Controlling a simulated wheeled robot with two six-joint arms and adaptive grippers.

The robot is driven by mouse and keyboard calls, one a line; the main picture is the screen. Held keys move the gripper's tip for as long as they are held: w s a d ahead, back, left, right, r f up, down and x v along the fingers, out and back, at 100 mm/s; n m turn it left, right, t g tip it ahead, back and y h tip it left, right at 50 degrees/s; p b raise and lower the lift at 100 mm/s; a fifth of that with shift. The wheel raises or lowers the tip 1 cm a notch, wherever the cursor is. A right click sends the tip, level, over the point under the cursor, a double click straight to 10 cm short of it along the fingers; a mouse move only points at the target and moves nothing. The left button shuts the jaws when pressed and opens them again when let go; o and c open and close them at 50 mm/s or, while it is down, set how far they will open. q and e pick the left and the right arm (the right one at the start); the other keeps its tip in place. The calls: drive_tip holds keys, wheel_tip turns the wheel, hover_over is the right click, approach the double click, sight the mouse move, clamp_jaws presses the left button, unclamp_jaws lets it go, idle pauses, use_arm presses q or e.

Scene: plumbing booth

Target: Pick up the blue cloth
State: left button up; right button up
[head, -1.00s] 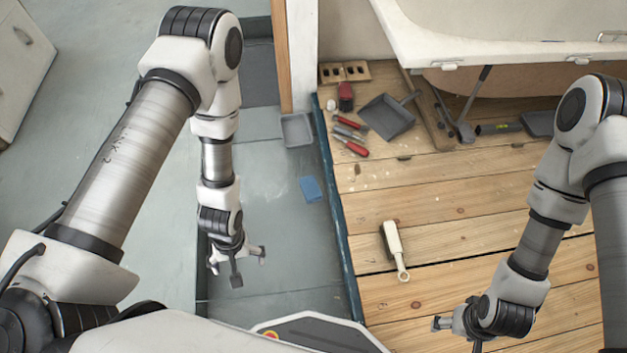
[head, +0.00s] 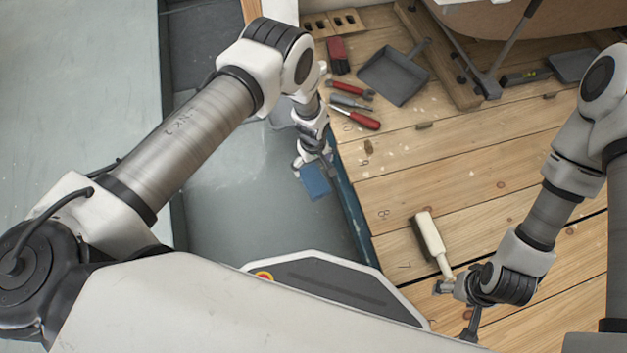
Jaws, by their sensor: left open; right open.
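The blue cloth (head: 315,182) lies flat on the grey floor, just left of the raised wooden deck's edge. My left gripper (head: 314,166) is open and over the far side of the cloth, partly hiding it. I cannot tell whether its fingers touch the cloth. My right gripper (head: 456,308) is open and empty over the wooden boards, near the handle end of a white-handled brush (head: 431,240).
A dark blue edge strip (head: 345,198) borders the wooden deck (head: 470,175) beside the cloth. The grey floor (head: 225,205) left of the cloth is clear.

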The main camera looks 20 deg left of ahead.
sight(314, 179)
use_arm(q)
drive_tip(key=shift+s+d+f, duration=0.1)
drive_tip(key=shift+s+f, duration=0.15)
drive_tip(key=shift+f, duration=0.55)
wheel_tip(314, 179, down, 8)
drive_tip(key=b, duration=0.5)
drive_tip(key=shift+d+r, duration=0.1)
drive_tip(key=shift+r, duration=0.25)
drive_tip(key=shift+c, duration=0.4)
drive_tip(key=c, duration=1.1)
use_arm(e)
wheel_tip(314, 179, down, 6)
drive_tip(key=shift+r, duration=0.1)
